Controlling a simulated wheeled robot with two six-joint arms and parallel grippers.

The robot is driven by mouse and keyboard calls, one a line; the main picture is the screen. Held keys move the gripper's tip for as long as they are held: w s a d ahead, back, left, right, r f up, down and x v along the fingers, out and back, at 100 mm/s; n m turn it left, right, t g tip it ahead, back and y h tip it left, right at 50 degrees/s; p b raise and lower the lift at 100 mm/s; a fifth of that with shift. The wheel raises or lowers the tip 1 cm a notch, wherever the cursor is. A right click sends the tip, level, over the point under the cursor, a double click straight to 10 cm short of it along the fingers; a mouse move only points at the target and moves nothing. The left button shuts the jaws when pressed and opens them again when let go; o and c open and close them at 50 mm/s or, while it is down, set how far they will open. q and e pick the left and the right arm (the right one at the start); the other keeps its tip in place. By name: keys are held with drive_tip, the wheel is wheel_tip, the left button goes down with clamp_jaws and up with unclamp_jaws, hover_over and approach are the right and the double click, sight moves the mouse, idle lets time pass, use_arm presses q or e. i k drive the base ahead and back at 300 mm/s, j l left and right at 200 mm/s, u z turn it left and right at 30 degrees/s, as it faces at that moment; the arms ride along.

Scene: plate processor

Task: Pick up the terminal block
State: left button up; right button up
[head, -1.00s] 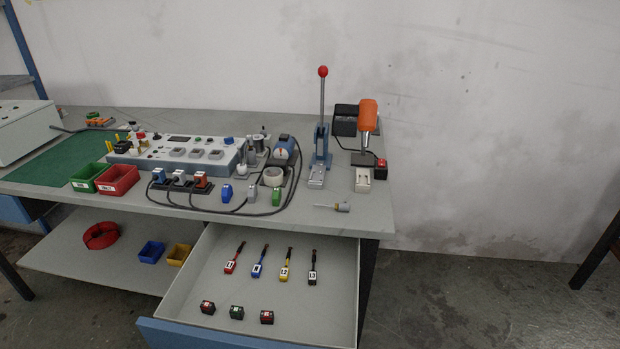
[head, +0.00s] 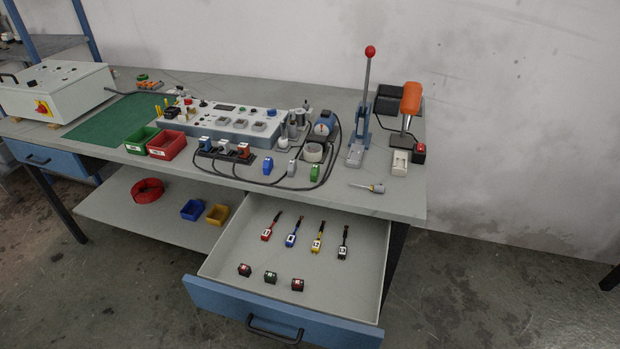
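No part is clearly marked as the terminal block, and I cannot tell which one it is. Small candidates are an orange and green piece (head: 148,85) at the back left of the bench, and a blue block (head: 267,165), a grey block (head: 292,167) and a green block (head: 315,172) near the front edge. Small dark blocks with red and green tops, such as the green-topped block (head: 270,277), lie in the open drawer (head: 340,283). Neither of my grippers is in view.
The bench (head: 400,203) holds a lever press (head: 360,130), a grey control panel (head: 215,121), a green bin (head: 140,141) and a red bin (head: 166,145). Black cables loop near its front. The blue drawer front (head: 280,312) juts out. Floor at the right is clear.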

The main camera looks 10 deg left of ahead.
sight(269, 165)
drive_tip(key=u, duration=0.75)
